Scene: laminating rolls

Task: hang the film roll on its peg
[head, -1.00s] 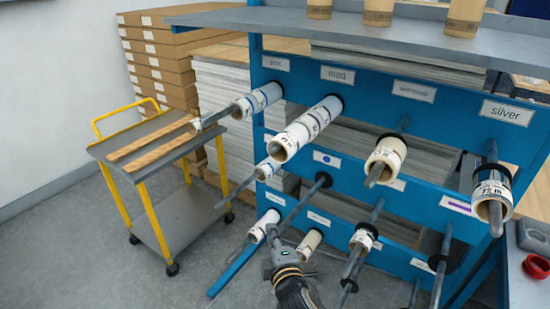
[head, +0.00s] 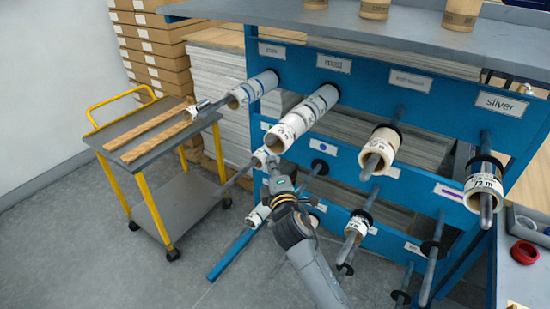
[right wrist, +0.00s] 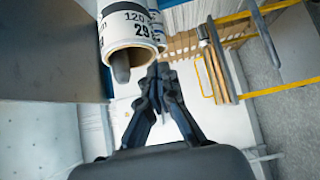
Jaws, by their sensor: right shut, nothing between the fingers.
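Several white film rolls hang on pegs of the blue rack; I cannot tell which one the task means. A long white stack, apparently two rolls (head: 300,118), sits on the peg under the second label from the left. My right gripper (head: 270,167) is shut and empty, just below that stack's front end. In the right wrist view a roll marked "120" and "29" (right wrist: 128,38) hangs on a peg, its open end facing me, close above and left of my right fingertips (right wrist: 158,75). A smaller roll (head: 261,157) is partly hidden behind the gripper. My left gripper is out of view.
A yellow-handled cart (head: 150,135) with two brown strips stands left. Other pegs hold rolls, such as the silver one (head: 482,187), and jut toward me. A grey shelf (head: 400,30) overhangs the rack. A red ring (head: 524,252) lies at right. Floor at lower left is clear.

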